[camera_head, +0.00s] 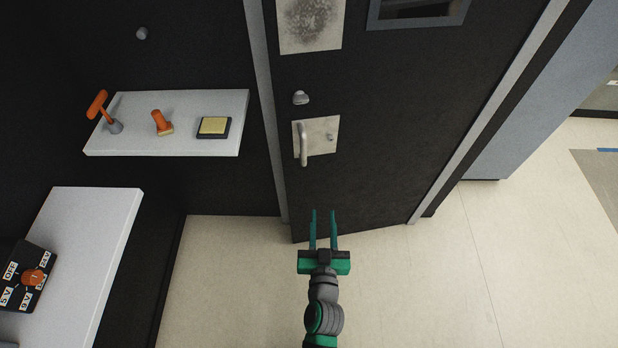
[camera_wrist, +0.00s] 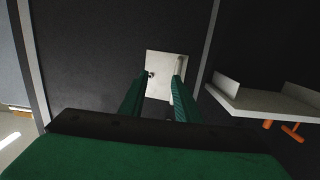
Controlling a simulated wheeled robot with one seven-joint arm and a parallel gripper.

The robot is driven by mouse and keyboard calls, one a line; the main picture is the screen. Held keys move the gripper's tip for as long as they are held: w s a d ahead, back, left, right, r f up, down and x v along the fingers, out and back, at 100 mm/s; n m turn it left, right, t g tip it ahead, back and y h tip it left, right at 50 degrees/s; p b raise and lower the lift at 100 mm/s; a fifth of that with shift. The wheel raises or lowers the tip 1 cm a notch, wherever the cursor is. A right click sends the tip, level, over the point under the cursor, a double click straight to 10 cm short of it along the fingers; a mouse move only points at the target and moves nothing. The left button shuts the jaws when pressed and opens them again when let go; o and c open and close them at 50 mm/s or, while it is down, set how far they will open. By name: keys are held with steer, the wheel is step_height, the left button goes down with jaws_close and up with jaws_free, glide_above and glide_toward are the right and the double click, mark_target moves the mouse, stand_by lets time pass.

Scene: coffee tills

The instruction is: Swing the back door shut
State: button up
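The back door (camera_head: 390,130) is black, with a window near its top and pale plates. It looks slightly ajar: its lower left corner stands out from the frame, with the hinge side apparently at the right. A silver pull handle (camera_head: 302,145) sits on a pale plate at the door's left side, below a round knob (camera_head: 300,97). My gripper (camera_head: 323,214) is open and empty, below the handle and apart from it in the head view. In the wrist view the door's pale plate (camera_wrist: 160,66) shows between and beyond my fingers; the right finger partly covers it.
A white shelf (camera_head: 180,100) left of the door holds an orange-handled tool, a stamp (camera_head: 161,123) and a pad (camera_head: 213,127). A lower white counter (camera_head: 105,230) holds a black dial box (camera_head: 28,277). The floor (camera_head: 450,290) at right is clear.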

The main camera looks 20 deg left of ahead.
mark_target(304, 154)
steer(key=w+a+r+y, duration=0.1)
steer(key=w+a, duration=0.2)
steer(key=w, duration=0.2)
steer(key=w+a+r+n+y, duration=0.1)
steer(key=w+a+r, duration=0.1)
steer(key=w, duration=0.3)
steer(key=w+a+r+n+y, duration=0.1)
steer(key=w+a+r, duration=0.1)
steer(key=w+a, duration=0.3)
steer(key=shift+w+r, duration=0.25)
steer(key=shift+w, duration=0.15)
steer(key=shift+w+a, duration=0.15)
jaws_close()
